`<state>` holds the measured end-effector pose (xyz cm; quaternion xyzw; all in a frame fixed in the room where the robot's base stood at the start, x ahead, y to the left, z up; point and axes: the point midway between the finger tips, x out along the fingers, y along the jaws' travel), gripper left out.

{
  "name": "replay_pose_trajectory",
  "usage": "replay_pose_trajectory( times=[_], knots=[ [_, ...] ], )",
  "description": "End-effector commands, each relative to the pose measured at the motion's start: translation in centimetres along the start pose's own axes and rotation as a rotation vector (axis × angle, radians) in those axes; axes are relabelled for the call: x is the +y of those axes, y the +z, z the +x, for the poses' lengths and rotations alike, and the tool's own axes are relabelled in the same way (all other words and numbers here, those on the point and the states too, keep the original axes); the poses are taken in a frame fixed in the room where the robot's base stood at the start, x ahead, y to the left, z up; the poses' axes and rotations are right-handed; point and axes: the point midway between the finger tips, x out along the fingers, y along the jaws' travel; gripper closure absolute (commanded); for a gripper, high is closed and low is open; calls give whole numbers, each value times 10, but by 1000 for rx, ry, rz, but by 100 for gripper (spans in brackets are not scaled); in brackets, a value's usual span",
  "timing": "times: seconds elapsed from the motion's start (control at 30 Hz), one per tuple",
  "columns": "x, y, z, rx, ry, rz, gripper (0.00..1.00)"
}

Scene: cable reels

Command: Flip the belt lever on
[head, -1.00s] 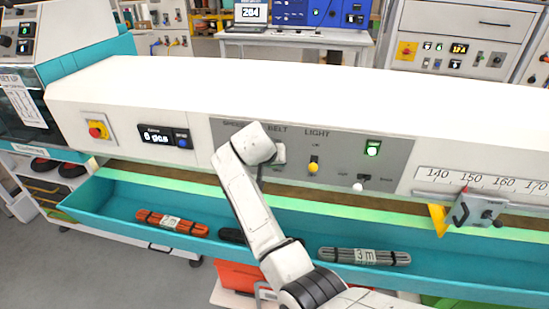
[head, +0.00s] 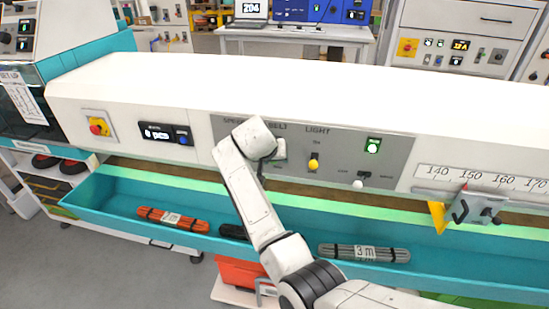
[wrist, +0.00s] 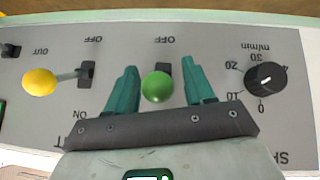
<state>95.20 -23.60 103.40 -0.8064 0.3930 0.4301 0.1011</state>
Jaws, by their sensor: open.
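The belt lever shows in the wrist view as a green ball knob (wrist: 157,87) in front of a dark slot in the grey panel (wrist: 225,50). That view is upside down, with OFF at the top. My gripper (wrist: 160,74) is open, its teal fingers on either side of the green knob, with gaps on both sides. The knob hides part of its slot, so I cannot tell the lever's position for sure. In the head view my arm hides the belt lever, below the BELT label.
The yellow light lever (wrist: 40,82) and the black speed dial (wrist: 265,78) flank the belt lever. A white-knobbed lever (head: 358,184) and a lit green button (head: 373,146) are further right. A teal trough (head: 110,190) with cable bundles runs below the panel.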

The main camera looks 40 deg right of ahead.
Motion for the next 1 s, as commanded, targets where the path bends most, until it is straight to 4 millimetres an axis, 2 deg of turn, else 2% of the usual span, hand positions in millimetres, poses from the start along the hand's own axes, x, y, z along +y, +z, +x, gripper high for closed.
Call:
replay_pose_trajectory(
  times=[0.17,0.63,0.8,1.0],
  knots=[
    [-1,0,-10,2,-1,1,47],
    [-1,0,-91,2,-1,1,47],
    [0,0,-105,1,-1,0,47],
    [0,0,-108,0,-1,0,47]
  ],
)
